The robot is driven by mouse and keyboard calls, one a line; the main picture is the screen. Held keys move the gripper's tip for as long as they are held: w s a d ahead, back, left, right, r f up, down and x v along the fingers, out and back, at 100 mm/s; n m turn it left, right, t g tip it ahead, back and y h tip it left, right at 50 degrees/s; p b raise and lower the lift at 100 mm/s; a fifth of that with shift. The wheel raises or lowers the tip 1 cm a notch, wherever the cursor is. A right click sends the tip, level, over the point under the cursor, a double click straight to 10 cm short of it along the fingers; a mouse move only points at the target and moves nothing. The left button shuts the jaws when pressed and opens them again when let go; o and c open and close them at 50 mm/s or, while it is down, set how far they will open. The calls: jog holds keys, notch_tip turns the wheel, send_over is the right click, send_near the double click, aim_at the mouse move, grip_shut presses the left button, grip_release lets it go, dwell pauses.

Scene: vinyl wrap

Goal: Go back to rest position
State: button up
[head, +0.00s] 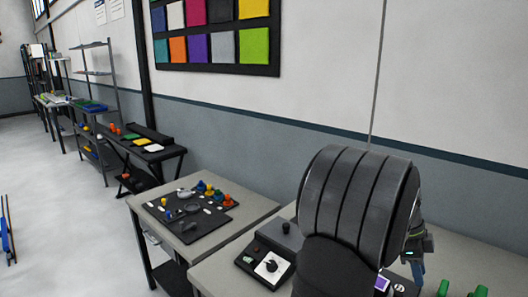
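My dark, ribbed arm link fills the right middle of the head view, over the grey workbench (225,272). Behind its right edge shows a small part of what looks like my gripper (418,270), with a grey housing, a small green light and a bluish tip. The rest of it is hidden by the link. I cannot see both fingertips, whether they are open or shut, or whether anything is between them.
A black control box (268,259) with a knob stands left of my arm. Green objects (462,290) are at the lower right. A side table (172,201) holds a dark mat with small coloured items. A wall, shelves (97,75) and open floor (75,230) lie beyond.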

jog(key=w+a+r+n+t, duration=0.3)
jog(key=a+n+t, duration=0.2)
jog(key=n, duration=1)
jog(key=shift+w+r+t, duration=0.15)
jog(key=shift+r+t, duration=0.05)
jog(key=shift+t, duration=0.2)
jog(key=shift+a+n, duration=0.1)
jog(key=shift+n, duration=0.2)
